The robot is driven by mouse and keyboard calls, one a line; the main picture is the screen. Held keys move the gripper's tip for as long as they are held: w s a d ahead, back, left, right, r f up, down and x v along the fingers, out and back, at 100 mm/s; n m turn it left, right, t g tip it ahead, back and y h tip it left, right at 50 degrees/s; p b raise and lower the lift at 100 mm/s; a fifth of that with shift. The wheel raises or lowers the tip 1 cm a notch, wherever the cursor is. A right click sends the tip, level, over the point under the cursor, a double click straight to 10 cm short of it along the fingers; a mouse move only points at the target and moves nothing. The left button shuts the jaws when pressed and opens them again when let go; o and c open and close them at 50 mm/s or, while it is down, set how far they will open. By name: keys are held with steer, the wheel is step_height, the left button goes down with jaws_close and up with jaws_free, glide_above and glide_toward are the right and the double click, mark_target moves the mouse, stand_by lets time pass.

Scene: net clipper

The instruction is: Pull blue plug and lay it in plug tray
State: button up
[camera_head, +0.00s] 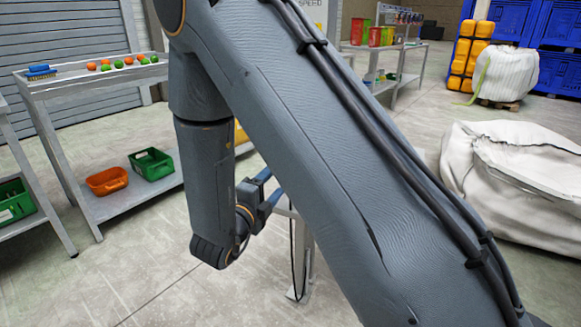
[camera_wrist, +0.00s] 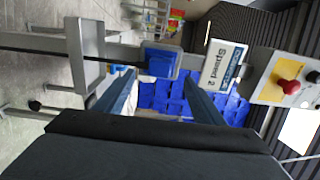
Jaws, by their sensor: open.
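A blue block (camera_wrist: 160,60), which looks like the blue plug, sits on a grey post (camera_wrist: 125,52) in the wrist view. My gripper (camera_wrist: 161,84) is open, with one blue finger on each side of the block's lower part in the picture. I cannot tell whether the fingers touch it. A grey tray-like plate (camera_wrist: 88,55) on the same post, left of the block, may be the plug tray; it looks empty. In the head view my gripper (camera_head: 268,188) shows partly behind my arm, and the plug is hidden there.
A white "Speed 2" label (camera_wrist: 217,62) and a panel with a red button (camera_wrist: 289,87) are right of the block. In the head view, a grey stand (camera_head: 301,255) rises beside my gripper. A grey bench (camera_head: 95,75) is at left, white sacks (camera_head: 515,180) at right.

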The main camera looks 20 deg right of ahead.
steer(key=shift+b+x, duration=0.8)
steer(key=shift+x, duration=3.65)
steer(key=c, duration=1.4)
steer(key=p+v, duration=0.1)
steer(key=v, duration=0.5)
